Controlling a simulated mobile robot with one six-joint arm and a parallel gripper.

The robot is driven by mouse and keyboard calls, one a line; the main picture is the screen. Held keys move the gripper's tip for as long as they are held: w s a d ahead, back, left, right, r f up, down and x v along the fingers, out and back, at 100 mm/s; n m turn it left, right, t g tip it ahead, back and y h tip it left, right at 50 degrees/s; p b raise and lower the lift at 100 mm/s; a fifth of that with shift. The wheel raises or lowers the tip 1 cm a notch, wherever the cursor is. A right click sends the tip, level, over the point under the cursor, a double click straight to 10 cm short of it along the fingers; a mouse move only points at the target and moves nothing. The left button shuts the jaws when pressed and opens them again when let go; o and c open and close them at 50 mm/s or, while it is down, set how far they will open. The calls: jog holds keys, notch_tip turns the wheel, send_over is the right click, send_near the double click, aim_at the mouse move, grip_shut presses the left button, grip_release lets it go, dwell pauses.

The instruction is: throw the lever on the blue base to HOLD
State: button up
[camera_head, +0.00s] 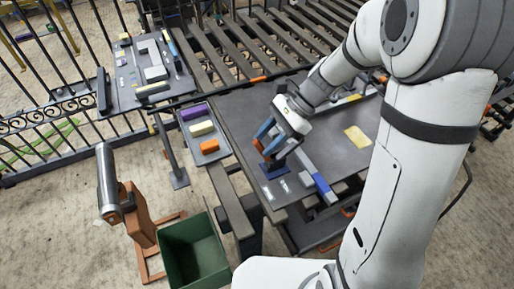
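The blue base (272,174) is a small dark blue plate on the grey table, directly below my gripper. White label marks lie on the table just in front of it; their words are too small to read. My gripper (267,150) points down over the base, with blue and orange parts at its end. The lever on the base is hidden or cannot be told apart from the fingers. I cannot tell whether the fingers are shut on it, or touching it.
A grey bar with a blue end (322,186) lies right of the base. A tray (218,155) with purple, cream and orange blocks sits at the left. A yellow pad (358,136) lies right. A green bin (193,250) and an orange stand (141,215) are on the floor.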

jog(key=shift+v, duration=1.9)
